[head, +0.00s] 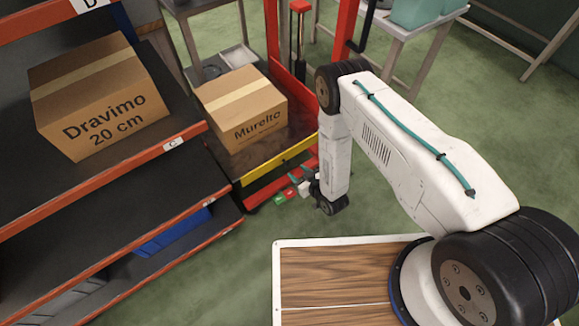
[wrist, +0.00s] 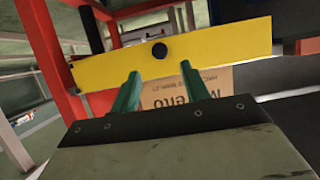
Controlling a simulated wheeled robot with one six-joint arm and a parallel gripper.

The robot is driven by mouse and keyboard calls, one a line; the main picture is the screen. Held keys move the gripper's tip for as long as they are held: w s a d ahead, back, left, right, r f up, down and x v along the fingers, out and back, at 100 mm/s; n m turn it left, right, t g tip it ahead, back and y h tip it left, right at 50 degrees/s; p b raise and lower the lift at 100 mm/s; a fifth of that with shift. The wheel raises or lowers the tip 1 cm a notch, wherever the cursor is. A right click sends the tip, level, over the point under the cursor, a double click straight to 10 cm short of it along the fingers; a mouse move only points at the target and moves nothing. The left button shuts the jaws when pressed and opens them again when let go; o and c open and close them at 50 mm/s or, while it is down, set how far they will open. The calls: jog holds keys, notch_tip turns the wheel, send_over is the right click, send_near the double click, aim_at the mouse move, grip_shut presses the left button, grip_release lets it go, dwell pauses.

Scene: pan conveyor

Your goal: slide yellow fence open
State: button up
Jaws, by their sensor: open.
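The yellow fence (head: 278,161) runs along the front edge of the dark platform that bears the Murelto box. In the wrist view the yellow fence (wrist: 220,45) crosses the upper part of the picture, with a round black knob (wrist: 159,50) on its face. My gripper (wrist: 160,70) is open, its two green fingers apart and pointing at the fence. The knob shows between and just beyond the fingertips; I cannot tell whether they touch the fence. In the head view my gripper (head: 308,188) is low in front of the fence's right part, mostly hidden by my wrist.
The Murelto box (head: 240,108) sits on the platform behind the fence. A red frame (head: 272,40) rises at the platform's right. The shelf rack (head: 110,200) at left holds a Dravimo box (head: 98,97) and a blue bin (head: 172,231). Green floor (head: 245,260) is open in front.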

aim_at(287, 164)
jog(key=x, duration=0.7)
jog(key=shift+w+a, duration=0.15)
